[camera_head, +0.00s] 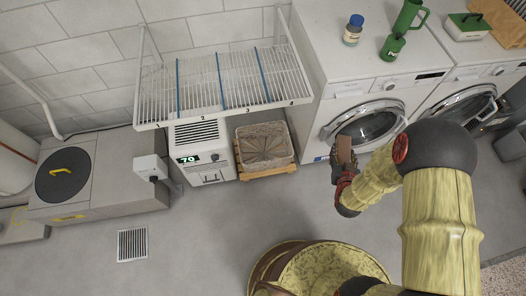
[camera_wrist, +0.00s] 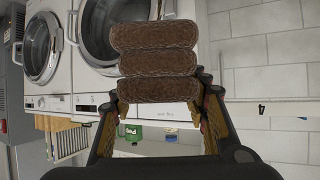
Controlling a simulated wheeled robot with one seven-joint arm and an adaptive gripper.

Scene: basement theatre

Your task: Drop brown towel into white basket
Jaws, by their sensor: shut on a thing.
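My gripper (camera_head: 345,172) is shut on the brown towel (camera_head: 345,150) and holds it up in front of the left washing machine. In the wrist view the towel (camera_wrist: 157,64) is folded into thick rolls between the fingers (camera_wrist: 158,97). A square basket (camera_head: 289,168) with a pale rim and a brownish, creased inside stands on a low wooden pallet. It is left of my gripper, with a clear gap between them in the picture. I cannot tell the towel's exact height above the floor.
A wire rack (camera_head: 225,85) with blue dividers hangs behind and above the basket. A dehumidifier (camera_head: 200,150) stands left of it. Grey floor between is clear.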

